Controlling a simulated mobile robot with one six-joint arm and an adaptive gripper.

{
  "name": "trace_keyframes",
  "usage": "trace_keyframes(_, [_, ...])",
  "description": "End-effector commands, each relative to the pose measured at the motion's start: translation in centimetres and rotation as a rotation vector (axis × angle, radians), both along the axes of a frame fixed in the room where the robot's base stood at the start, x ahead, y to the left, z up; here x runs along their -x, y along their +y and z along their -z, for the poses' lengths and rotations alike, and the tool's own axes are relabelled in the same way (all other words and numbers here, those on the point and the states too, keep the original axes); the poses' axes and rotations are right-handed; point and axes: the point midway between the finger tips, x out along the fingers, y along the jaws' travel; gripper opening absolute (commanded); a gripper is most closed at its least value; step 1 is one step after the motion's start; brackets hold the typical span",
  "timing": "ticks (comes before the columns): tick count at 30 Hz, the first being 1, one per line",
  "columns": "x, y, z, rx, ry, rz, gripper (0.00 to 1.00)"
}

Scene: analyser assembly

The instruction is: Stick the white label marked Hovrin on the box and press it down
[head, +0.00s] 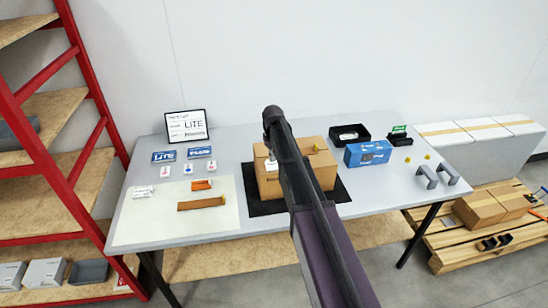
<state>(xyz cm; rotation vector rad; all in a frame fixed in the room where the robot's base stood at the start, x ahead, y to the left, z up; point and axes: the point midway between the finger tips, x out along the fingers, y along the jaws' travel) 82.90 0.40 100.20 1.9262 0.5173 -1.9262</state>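The cardboard box (322,165) stands on a black mat (262,207) in the middle of the table. My arm crosses in front of it and hides its centre. A small white patch (270,164) shows at the box's upper left front; I cannot tell whether it is a label. Small white label-like pieces (143,191) lie on the pale mat at the left, and small white cards (187,170) are behind them. The print is too small to read, so I cannot tell which is marked Hovrin. My gripper is hidden behind my arm.
On the pale mat (225,225) lie orange-brown strips (202,204). A framed sign (186,126) stands behind blue cards (200,152). Right of the box are a black tray (349,134), a blue box (368,154) and grey brackets (428,176). A red-framed shelf (48,160) stands left.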

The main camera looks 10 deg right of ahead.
Motion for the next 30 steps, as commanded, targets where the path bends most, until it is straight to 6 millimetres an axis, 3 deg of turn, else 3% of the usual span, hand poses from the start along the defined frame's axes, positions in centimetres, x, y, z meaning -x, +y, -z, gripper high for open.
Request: trace_keyframes(30, [-0.01,-0.01,0.65,0.0,0.0,0.0,0.0])
